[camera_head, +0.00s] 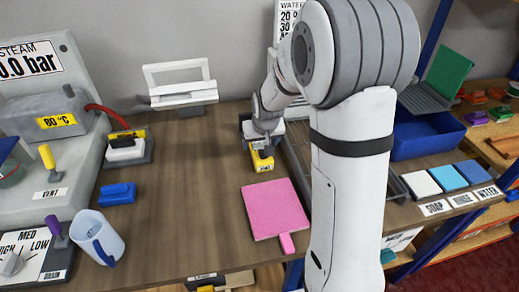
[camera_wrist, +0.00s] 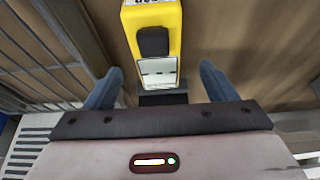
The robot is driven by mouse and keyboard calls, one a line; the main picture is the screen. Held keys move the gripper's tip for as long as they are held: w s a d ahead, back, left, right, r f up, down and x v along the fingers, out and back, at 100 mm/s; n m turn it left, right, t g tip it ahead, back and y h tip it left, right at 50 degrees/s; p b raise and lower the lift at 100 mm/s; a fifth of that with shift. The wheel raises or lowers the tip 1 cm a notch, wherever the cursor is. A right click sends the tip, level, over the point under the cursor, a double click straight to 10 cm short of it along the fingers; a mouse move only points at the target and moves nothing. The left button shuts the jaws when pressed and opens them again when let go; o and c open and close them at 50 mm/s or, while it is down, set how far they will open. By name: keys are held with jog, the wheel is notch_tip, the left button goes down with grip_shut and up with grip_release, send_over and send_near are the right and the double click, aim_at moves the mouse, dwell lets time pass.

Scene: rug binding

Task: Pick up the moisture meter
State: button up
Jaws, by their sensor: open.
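The moisture meter appears to be the yellow device with a dark panel and a pale label, lying on the wooden bench. In the head view this meter (camera_head: 262,162) shows just below my gripper (camera_head: 263,145), partly hidden by it. In the wrist view the meter (camera_wrist: 174,30) is between the two blue-grey fingers of my gripper (camera_wrist: 161,70), with a visible gap on each side. My gripper is open and holds nothing. The meter's near end is at a dark part close to the gripper body.
A pink board (camera_head: 272,208) lies in front of the meter. A wire rack (camera_head: 298,150) stands close on the right, partly behind my arm. A white jug (camera_head: 100,236), a blue block (camera_head: 117,193) and a yellow-and-white device (camera_head: 126,148) are at left. The bench middle is clear.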

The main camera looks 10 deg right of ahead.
aim_at(261, 148)
jog(key=p+x, duration=0.1)
jog(key=x, duration=0.4)
jog(key=shift+d+f, duration=0.15)
jog(key=shift+f, duration=0.2)
jog(key=c, duration=1.2)
